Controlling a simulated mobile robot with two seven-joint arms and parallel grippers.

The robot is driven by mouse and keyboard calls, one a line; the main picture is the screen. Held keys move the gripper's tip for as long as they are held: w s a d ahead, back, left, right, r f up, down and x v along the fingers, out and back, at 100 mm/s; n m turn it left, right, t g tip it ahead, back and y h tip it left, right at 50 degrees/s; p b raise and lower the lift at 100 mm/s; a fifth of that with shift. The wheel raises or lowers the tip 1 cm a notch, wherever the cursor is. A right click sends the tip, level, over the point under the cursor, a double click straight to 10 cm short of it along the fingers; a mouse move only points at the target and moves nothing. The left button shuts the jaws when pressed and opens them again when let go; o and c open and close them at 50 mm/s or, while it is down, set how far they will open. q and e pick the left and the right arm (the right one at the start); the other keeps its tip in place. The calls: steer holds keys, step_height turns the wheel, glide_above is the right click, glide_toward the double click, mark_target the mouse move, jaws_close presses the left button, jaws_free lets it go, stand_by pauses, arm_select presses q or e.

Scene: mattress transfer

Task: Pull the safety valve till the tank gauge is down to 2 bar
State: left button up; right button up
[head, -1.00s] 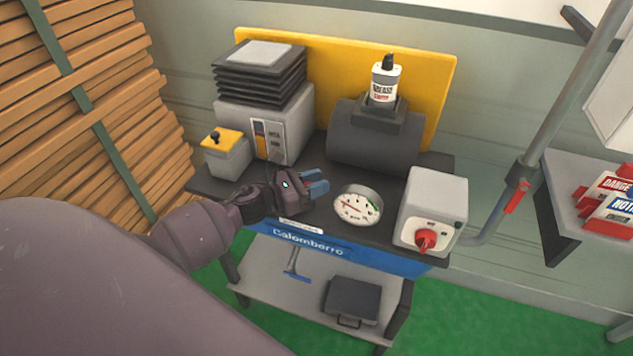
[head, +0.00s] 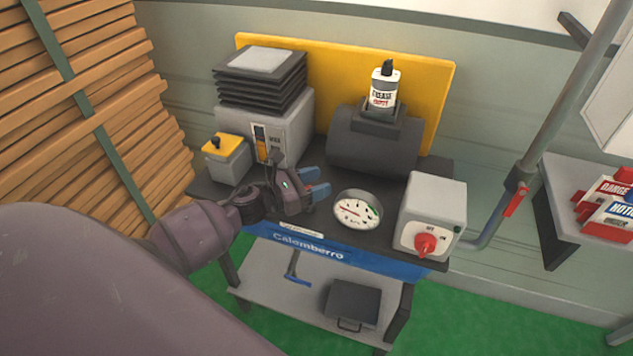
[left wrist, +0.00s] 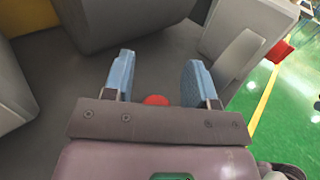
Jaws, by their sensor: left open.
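The gauge (head: 357,212) is a round white dial with a red needle and a green mark, at the front middle of the bench in the head view. Its numbers are too small to read. The dark tank (head: 372,140) lies behind it. My left gripper (head: 321,182) is open just left of the gauge, low over the bench top. In the left wrist view, its blue fingers (left wrist: 159,78) stand apart with a small red round part (left wrist: 155,99) between them, partly hidden by the gripper's body. In the head view my gripper hides this part. My right gripper is not in view.
A grey box with a red rotary switch (head: 425,244) stands right of the gauge. A grey unit (head: 290,115) with black fins and a small yellow-topped box (head: 226,158) stand at the left. A grease bottle (head: 384,90) sits above the tank. A grey pipe (head: 560,100) rises at the right.

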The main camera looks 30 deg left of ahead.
arm_select(q)
steer(key=shift+s+a, duration=0.3)
steer(key=shift+s, duration=0.2)
steer(key=b+v, duration=0.1)
steer(key=v, duration=0.8)
steer(key=shift+s+a, duration=0.2)
steer(key=shift+s, duration=0.1)
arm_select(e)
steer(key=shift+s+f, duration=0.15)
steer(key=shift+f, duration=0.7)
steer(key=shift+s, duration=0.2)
